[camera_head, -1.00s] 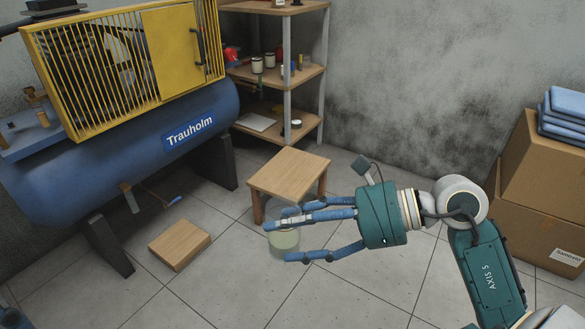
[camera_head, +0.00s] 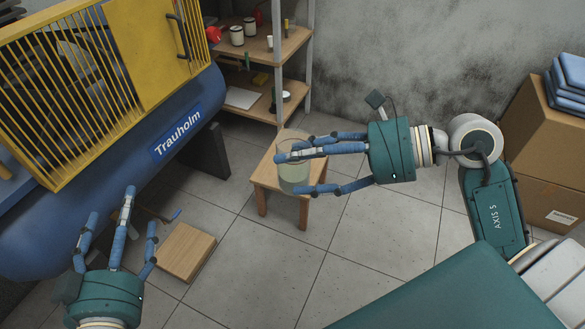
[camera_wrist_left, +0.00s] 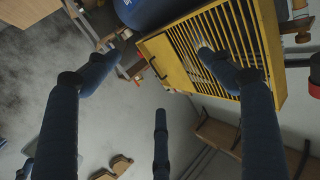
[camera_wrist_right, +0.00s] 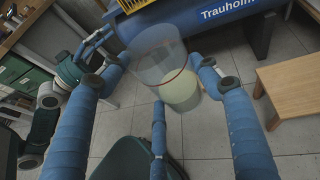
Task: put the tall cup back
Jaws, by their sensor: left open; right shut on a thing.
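The tall cup (camera_head: 292,178) is clear, with a pale greenish lower part. My right gripper (camera_head: 309,168) is shut around it from the side. In the head view the cup overlaps the top of a small wooden stool (camera_head: 268,179); I cannot tell there whether it touches. In the right wrist view the cup (camera_wrist_right: 160,62) sits between my fingers, tilted in the picture, apart from a wooden top (camera_wrist_right: 293,84) at the right. My left gripper (camera_head: 121,213) is open and empty at the lower left, near the compressor.
A blue compressor tank (camera_head: 185,118) with a yellow cage (camera_head: 150,45) fills the left. A low wooden block (camera_head: 186,251) lies on the floor. A shelf (camera_head: 270,85) with jars stands behind. Cardboard boxes (camera_head: 545,135) are at the right. The floor between is clear.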

